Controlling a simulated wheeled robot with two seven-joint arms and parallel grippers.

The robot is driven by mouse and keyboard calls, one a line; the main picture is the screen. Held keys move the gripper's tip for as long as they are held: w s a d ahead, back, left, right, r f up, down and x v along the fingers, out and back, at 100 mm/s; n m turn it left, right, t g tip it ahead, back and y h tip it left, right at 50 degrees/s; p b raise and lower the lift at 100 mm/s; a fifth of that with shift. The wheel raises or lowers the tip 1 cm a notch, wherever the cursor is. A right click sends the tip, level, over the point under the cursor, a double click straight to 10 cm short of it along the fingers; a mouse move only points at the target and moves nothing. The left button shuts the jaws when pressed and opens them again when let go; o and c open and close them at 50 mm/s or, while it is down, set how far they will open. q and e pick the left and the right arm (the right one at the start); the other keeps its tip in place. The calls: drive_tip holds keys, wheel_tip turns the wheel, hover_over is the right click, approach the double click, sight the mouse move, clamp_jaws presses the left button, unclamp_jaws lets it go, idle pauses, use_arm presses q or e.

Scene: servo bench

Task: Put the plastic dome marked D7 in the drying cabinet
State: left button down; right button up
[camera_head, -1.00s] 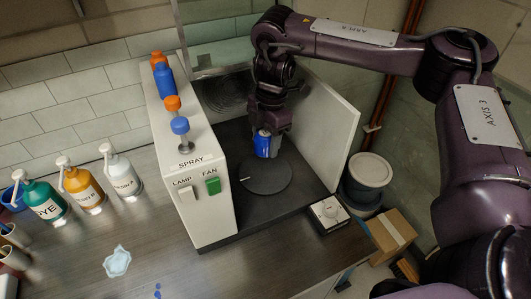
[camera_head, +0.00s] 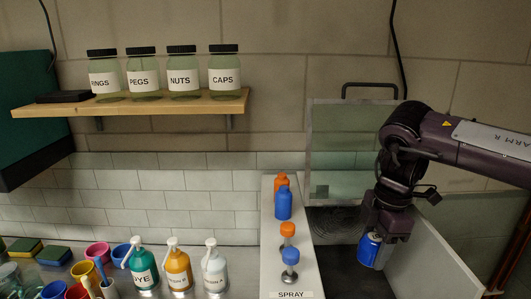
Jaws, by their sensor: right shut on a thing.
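My right gripper (camera_head: 384,236) is shut on a blue can (camera_head: 369,250) and holds it inside the spray booth at the right. The can points downward and its lower part shows below the fingers. I see no plastic dome marked D7 in this view. No cabinet with a readable drying label shows; a dark green box (camera_head: 30,105) is at the far left edge, cut off by the frame, and I cannot tell what it is. My left gripper is not in view.
A white side panel (camera_head: 440,265) bounds the booth at right. Dye and other pump bottles (camera_head: 177,268) and coloured cups (camera_head: 97,252) crowd the bench. Labelled jars (camera_head: 143,75) stand on a wooden shelf (camera_head: 130,105).

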sight(358, 252)
drive_tip(key=m, duration=0.1)
drive_tip(key=a+m, duration=0.1)
drive_tip(key=m, duration=0.2)
drive_tip(key=shift+w+a+r, duration=0.1)
drive_tip(key=shift+a+r, duration=0.05)
drive_tip(key=shift+a, duration=0.1)
drive_tip(key=m, duration=0.1)
drive_tip(key=a+m, duration=0.1)
drive_tip(key=m, duration=0.1)
drive_tip(key=m+t, duration=0.1)
drive_tip(key=shift+a+r+m+b, duration=0.15)
drive_tip(key=shift+a+m+b, duration=0.1)
drive_tip(key=shift+m+b, duration=0.1)
drive_tip(key=a+m, duration=0.1)
drive_tip(key=m, duration=0.2)
drive_tip(key=a+m+h, duration=0.1)
drive_tip(key=m, duration=0.2)
drive_tip(key=a+m, duration=0.1)
drive_tip(key=m, duration=0.2)
drive_tip(key=shift+w+a+r+m+b, duration=0.1)
drive_tip(key=shift+w+r+m+b, duration=0.05)
drive_tip(key=shift+r+m+b, duration=0.25)
